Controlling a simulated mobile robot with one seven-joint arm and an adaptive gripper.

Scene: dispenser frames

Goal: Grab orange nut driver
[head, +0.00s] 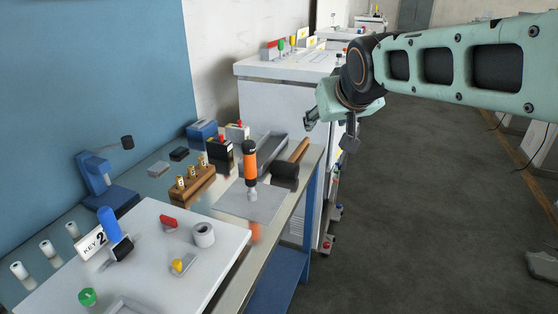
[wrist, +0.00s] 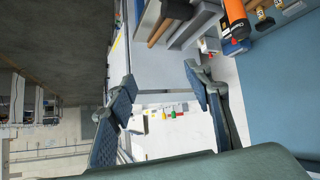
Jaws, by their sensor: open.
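The orange nut driver (head: 249,162) stands upright on the bench, with an orange handle, a black band and a grey lower end. Its orange handle also shows at the top right of the wrist view (wrist: 235,14), outside the space between the fingers. My gripper (head: 328,132) is open and empty. In the head view it appears up and to the right of the driver, clear of it. Both fingers show spread apart in the wrist view (wrist: 160,82).
A mallet (head: 288,164) lies right of the driver, beside a grey tray (head: 264,152). A wooden block (head: 192,184) with brass pieces stands to its left. A white board (head: 140,254) with small items lies in front. A white cabinet (head: 275,112) stands behind.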

